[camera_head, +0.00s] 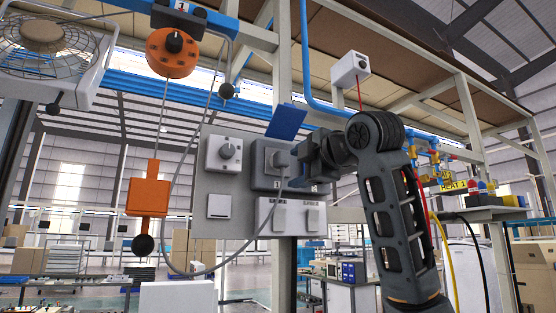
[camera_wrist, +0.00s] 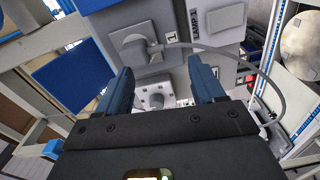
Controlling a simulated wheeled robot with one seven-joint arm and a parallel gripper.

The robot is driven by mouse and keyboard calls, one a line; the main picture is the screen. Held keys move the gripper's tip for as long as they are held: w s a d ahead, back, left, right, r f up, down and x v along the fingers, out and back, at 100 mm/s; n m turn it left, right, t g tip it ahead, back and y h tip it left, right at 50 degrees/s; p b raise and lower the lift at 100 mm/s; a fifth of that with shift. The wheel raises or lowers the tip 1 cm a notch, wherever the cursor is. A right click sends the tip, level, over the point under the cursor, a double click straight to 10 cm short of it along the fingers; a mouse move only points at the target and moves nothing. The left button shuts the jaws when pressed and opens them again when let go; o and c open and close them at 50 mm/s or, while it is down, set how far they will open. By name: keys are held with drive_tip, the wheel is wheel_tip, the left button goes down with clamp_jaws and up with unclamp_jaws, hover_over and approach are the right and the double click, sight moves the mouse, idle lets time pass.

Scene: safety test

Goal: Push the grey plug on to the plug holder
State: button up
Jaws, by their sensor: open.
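The grey plug (camera_head: 275,160) is at the socket box marked 1 on the grey panel (camera_head: 240,210), with a grey cable hanging from it. In the wrist view the plug (camera_wrist: 135,48) shows at the top, past my fingertips, with its cable curving right. My gripper (camera_head: 291,165) is just right of the plug, partly hiding the socket box. In the wrist view my gripper's (camera_wrist: 160,67) blue fingers are wide apart with nothing held between them. A grey box with a round knob (camera_head: 227,151) is left of the socket. I cannot tell which part is the plug holder.
A blue flap (camera_head: 287,122) stands above the socket, and white switches (camera_head: 290,216) sit below. An orange box (camera_head: 148,197) hangs at the left, under an orange round unit (camera_head: 172,53). The grey cable loops down beside the panel.

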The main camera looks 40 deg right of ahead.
sight(285, 158)
drive_tip(key=shift+n+h, duration=0.3)
drive_tip(key=shift+n, duration=0.1)
drive_tip(key=r, duration=0.1)
drive_tip(key=s+r, duration=0.2)
drive_tip(key=shift+a+r, duration=0.25)
drive_tip(key=shift+r, duration=0.15)
drive_tip(key=shift+p+x, duration=0.45)
drive_tip(key=shift+x, duration=4.1)
drive_tip(key=shift+c, duration=0.2)
clamp_jaws()
drive_tip(key=shift+s, duration=0.1)
drive_tip(key=shift+b+v, duration=0.7)
drive_tip(key=shift+v, duration=2.25)
